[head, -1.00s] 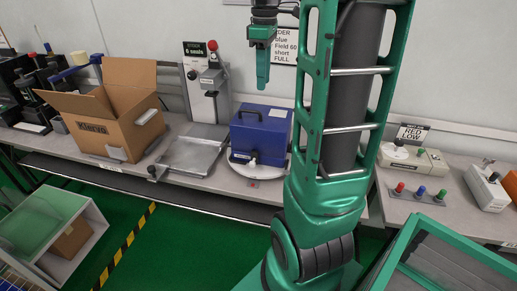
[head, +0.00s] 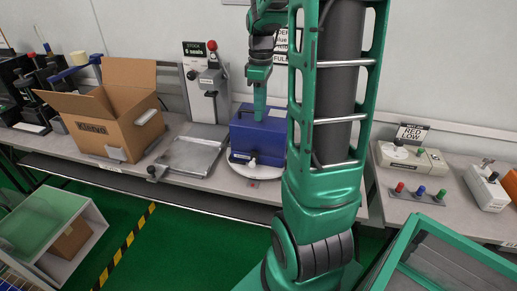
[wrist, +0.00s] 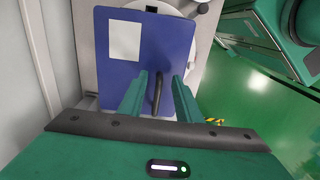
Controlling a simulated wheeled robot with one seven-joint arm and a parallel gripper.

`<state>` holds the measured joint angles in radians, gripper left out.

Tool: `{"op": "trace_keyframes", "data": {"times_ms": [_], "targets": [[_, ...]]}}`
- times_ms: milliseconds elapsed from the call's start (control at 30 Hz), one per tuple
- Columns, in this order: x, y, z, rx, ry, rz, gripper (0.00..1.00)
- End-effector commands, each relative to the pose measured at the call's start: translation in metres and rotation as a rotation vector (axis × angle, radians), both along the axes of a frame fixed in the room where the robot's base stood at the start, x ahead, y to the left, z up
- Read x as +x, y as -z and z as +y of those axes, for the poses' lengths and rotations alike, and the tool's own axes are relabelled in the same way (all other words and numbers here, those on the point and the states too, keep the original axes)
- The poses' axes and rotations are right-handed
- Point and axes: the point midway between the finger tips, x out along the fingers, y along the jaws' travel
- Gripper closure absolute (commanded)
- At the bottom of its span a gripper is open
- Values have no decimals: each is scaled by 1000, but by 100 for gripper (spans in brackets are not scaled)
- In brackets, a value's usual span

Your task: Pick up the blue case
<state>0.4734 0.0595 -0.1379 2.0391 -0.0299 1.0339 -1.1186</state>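The blue case (head: 250,142) stands on a round white plate (head: 246,171) on the bench, in the middle of the head view. It has a dark handle on its top. My gripper (head: 260,115) is right above the case's top, pointing down. In the wrist view the case (wrist: 120,60) lies below, with a pale label on it. The two green fingers (wrist: 157,95) are apart, one on each side of the dark handle (wrist: 157,95). The gripper is open and empty. Whether the fingers touch the case is unclear.
An open cardboard box (head: 125,125) and a metal tray (head: 192,155) stand left of the case. A press-like device (head: 211,85) stands behind the tray. Small testers (head: 412,158) and coloured buttons (head: 420,192) sit on the bench to the right.

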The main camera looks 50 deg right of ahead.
Motion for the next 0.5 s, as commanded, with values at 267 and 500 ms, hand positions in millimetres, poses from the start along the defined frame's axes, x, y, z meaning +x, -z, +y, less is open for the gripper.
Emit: {"op": "trace_keyframes", "data": {"times_ms": [267,500], "targets": [[0,0,0,-1,0,-1,83],[0,0,0,0,0,0,100]]}}
